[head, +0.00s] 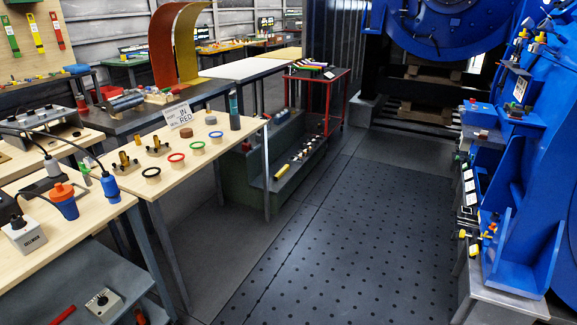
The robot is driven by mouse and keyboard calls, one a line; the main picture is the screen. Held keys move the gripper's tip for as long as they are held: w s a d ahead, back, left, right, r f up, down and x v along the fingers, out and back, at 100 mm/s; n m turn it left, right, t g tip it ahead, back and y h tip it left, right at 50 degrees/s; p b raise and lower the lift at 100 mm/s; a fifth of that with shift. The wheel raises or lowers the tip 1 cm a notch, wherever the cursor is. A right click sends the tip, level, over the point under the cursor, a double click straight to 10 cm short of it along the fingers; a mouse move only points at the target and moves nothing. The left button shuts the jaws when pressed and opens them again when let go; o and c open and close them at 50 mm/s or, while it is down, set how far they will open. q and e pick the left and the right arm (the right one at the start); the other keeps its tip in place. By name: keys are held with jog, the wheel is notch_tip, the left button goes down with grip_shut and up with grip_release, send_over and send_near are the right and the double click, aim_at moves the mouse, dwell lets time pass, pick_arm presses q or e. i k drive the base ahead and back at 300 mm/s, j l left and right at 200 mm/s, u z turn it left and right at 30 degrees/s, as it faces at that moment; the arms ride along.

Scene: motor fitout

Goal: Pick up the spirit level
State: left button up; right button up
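I cannot pick out the spirit level with certainty. Several small coloured bars lie on the top of a red-framed cart (345,74) in the middle distance, among them a yellow-green bar (309,64); they are too small to identify. Green, yellow and red strips, one of them a yellow strip (34,32), hang on a board at the upper left. Neither of my grippers shows in the head view.
A wooden table (205,168) at the left holds coloured rings, small fittings and a sign (178,115). A nearer bench (95,215) holds an orange-and-blue tool (62,196). Blue machinery (540,180) stands at the right. The dotted floor (345,220) between is clear.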

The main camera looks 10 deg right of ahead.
aim_at(286, 167)
jog(key=i+l+z, duration=0.1)
jog(key=i+l, duration=0.15)
jog(key=i, duration=0.65)
jog(key=i+l, duration=0.15)
jog(key=i, duration=0.75)
jog(key=i+l+z, duration=0.15)
jog(key=i, duration=0.7)
jog(key=i+l+u, duration=0.1)
jog(key=u, duration=0.65)
jog(key=i+l+u, duration=0.45)
jog(key=l, duration=0.2)
jog(key=i+l+u, duration=0.2)
jog(key=l, duration=0.15)
jog(key=l+u, duration=0.2)
jog(key=l, duration=0.2)
jog(key=i+l+u, duration=0.2)
jog(key=l, duration=0.2)
jog(key=i+l, duration=0.1)
jog(key=l, duration=0.7)
jog(key=i+l+u, duration=0.15)
jog(key=l, duration=1.45)
jog(key=i+u, duration=0.05)
